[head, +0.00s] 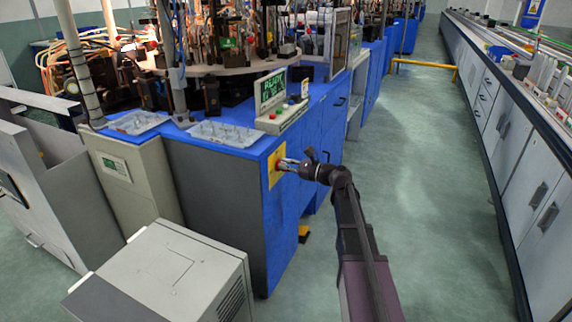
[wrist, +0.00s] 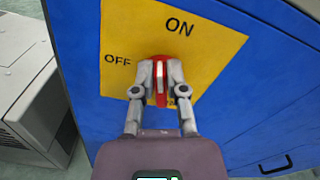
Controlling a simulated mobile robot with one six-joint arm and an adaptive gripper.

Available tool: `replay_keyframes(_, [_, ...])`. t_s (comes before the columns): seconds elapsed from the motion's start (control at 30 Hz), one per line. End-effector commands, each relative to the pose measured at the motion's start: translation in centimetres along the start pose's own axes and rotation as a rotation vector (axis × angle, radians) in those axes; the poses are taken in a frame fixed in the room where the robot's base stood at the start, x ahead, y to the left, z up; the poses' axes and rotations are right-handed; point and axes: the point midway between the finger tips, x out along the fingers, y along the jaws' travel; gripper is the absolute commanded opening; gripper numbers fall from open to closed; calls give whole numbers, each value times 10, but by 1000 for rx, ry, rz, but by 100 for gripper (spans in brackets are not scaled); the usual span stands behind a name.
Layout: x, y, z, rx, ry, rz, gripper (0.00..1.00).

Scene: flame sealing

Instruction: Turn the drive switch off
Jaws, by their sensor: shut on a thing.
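The drive switch (wrist: 160,87) is a red knob with a pale stripe on a yellow plate (wrist: 122,30) marked ON at the top and OFF at the left. Its stripe stands about upright in the wrist view, pointing towards ON rather than OFF. My gripper (wrist: 160,82) is shut on the knob, one finger on each side. In the head view my gripper (head: 282,165) reaches the yellow plate (head: 274,172) on the blue cabinet's side, and the knob is hidden there.
The blue cabinet (head: 320,125) carries a control box with a green READY screen (head: 270,90) and clear trays (head: 225,133). A grey box (head: 165,275) stands in front at the left. The green aisle floor (head: 425,150) is clear between the cabinet and the right-hand bench (head: 505,115).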

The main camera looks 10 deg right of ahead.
Motion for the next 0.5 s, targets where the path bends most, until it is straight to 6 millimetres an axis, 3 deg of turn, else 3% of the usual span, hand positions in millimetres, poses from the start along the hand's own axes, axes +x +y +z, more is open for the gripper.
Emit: replay_keyframes(0.5, [2,8,-3,-489,0,0,0])
